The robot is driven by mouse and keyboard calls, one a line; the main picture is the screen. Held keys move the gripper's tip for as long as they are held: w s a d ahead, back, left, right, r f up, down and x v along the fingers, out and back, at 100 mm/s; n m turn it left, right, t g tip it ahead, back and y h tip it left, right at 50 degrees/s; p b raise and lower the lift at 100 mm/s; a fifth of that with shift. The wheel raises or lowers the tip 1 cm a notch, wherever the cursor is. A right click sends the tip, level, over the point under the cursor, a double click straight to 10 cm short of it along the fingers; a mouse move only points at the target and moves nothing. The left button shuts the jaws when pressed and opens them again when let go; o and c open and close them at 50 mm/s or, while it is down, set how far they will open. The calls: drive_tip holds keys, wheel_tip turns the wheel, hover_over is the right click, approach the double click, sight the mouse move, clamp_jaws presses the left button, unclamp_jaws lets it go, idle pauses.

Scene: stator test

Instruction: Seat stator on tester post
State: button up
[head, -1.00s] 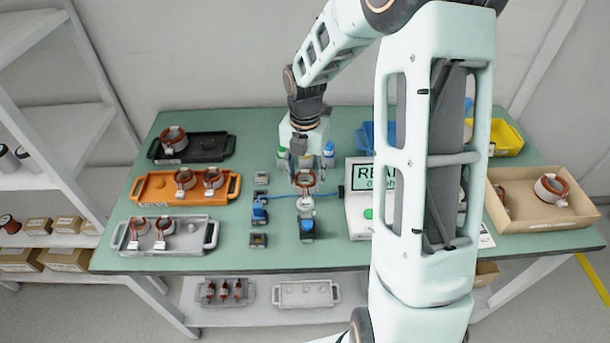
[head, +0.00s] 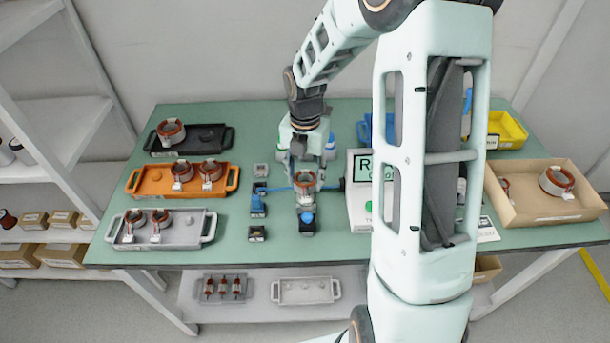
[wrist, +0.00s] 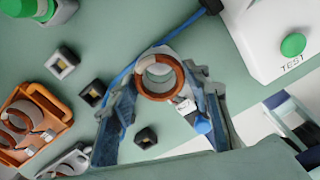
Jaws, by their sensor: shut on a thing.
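The stator (head: 305,177), a pale ring with copper-brown winding and a white tag, is held by my gripper (head: 305,166) at the middle of the green table. In the wrist view the ring (wrist: 160,92) sits between the two fingertips, one on each side. The tester post is hidden under the stator. The tester box (head: 358,212) with a screen and green button stands to the right, partly behind my arm.
Black (head: 218,137), orange (head: 226,184) and grey (head: 190,232) trays with more stators stand at the left. A cardboard box (head: 545,215) with stators and a yellow bin (head: 510,130) stand at the right. Small square blocks (head: 257,234) and a blue cable (wrist: 125,75) lie near the fixture.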

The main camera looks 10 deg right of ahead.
drive_tip(key=shift+f+b, duration=0.5)
drive_tip(key=shift+f, duration=0.45)
drive_tip(key=shift+f, duration=0.15)
drive_tip(key=shift+f, duration=0.35)
drive_tip(key=o, duration=1.5)
drive_tip(key=shift+o, duration=0.2)
wheel_tip(320, 180, up, 12)
